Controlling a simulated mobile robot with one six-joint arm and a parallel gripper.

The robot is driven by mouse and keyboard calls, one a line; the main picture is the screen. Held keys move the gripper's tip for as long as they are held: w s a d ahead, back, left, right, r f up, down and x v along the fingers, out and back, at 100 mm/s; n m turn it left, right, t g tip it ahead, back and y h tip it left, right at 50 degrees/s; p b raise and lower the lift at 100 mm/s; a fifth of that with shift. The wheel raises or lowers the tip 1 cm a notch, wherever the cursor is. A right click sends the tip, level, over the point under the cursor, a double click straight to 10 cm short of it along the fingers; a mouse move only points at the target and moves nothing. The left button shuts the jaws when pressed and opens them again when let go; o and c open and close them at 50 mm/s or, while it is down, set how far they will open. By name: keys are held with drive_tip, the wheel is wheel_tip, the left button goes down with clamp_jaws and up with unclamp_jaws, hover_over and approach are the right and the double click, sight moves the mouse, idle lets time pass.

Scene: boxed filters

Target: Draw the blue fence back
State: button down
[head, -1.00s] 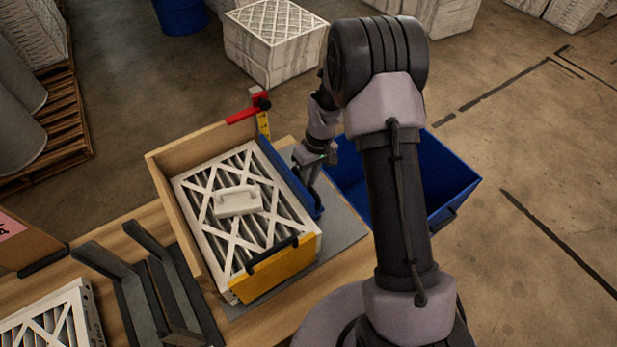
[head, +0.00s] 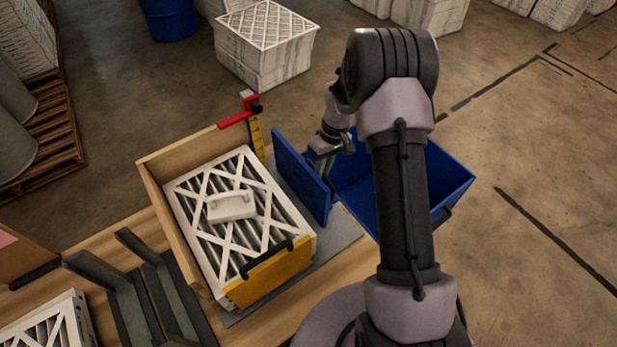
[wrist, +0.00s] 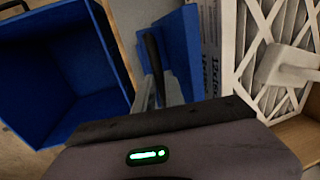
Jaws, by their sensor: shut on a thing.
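The blue fence (head: 301,176) stands upright on the grey plate, to the right of the filter box, with a clear gap between it and the filters. My gripper (head: 327,162) is at the fence's right side, shut on its dark handle, which shows in the wrist view (wrist: 153,52). The fence panel also shows in the wrist view (wrist: 182,50). A white pleated filter (head: 247,226) with a white handled block (head: 231,205) on top sits against the wooden walls (head: 158,183). In the head view my arm and the fence hide part of the grip.
A yellow front panel (head: 270,277) with a black handle closes the box's near side. A blue bin (head: 450,178) stands close on the right, behind my arm. A red stop with a yellow scale (head: 257,138) rises at the back corner. A black rack (head: 150,290) is at left.

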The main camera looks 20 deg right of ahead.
drive_tip(key=shift+w+d+r, duration=0.15)
drive_tip(key=shift+w+d, duration=0.05)
drive_tip(key=shift+d, duration=0.1)
drive_tip(key=c, duration=1.8)
unclamp_jaws()
drive_tip(key=shift+o, duration=0.5)
drive_tip(key=shift+d, duration=0.2)
drive_tip(key=shift+a, duration=0.1)
drive_tip(key=w+d+r+p, duration=0.1)
drive_tip(key=d+r+p, duration=0.1)
drive_tip(key=r, duration=1.5)
drive_tip(key=shift+d+p, duration=0.3)
drive_tip(key=shift+d, duration=0.35)
